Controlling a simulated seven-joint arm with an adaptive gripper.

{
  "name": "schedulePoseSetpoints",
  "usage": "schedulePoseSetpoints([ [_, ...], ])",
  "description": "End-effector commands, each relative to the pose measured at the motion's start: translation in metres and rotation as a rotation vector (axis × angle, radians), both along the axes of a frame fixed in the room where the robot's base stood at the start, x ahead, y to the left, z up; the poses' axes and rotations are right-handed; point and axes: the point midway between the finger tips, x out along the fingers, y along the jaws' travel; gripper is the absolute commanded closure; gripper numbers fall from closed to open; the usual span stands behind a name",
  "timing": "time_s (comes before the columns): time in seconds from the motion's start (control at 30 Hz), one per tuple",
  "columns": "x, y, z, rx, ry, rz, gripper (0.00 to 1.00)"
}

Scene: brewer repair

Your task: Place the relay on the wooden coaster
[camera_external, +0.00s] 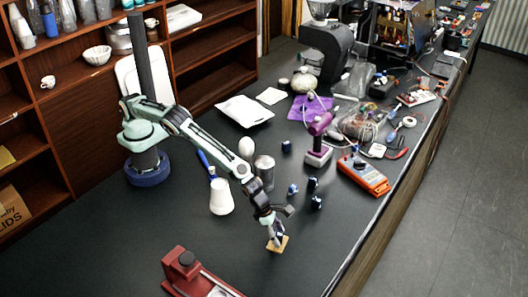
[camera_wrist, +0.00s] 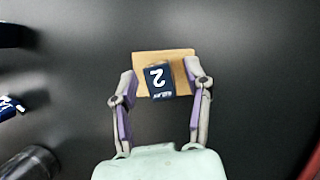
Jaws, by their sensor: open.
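A small dark blue relay with a white "2" on its top (camera_wrist: 158,84) lies flat on the square wooden coaster (camera_wrist: 148,59), towards the coaster's near side. In the external view the coaster (camera_external: 276,247) lies on the black table under my gripper (camera_external: 279,222), with the small relay on it, partly hidden. My gripper (camera_wrist: 163,82) is open, with one finger on each side of the relay. A gap shows between the relay and each finger. I cannot tell the fingertips' exact height above the table.
Several other dark blue blocks (camera_external: 316,202) stand behind and right of the coaster. A white tapered container (camera_external: 221,198) and a grey canister (camera_external: 264,174) stand near my arm. A red device (camera_external: 184,272) is at the front left. The table's edge runs along the right.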

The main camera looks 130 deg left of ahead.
Motion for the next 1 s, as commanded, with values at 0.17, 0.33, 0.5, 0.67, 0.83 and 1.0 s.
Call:
schedulePoseSetpoints([
  [0.17, -0.005, -0.003, 0.019, 0.0, -0.002, -0.001, 0.51],
  [0.33, -0.019, -0.009, 0.055, -0.001, -0.003, -0.001, 0.51],
  [0.5, -0.033, -0.014, 0.088, -0.001, -0.003, -0.001, 0.51],
  [0.67, -0.04, -0.017, 0.107, -0.001, -0.001, -0.002, 0.51],
  [0.83, -0.043, -0.017, 0.113, -0.001, 0.0, 0.003, 0.51],
  [1.0, -0.066, -0.009, 0.137, -0.105, -0.006, 0.23, 0.51],
])
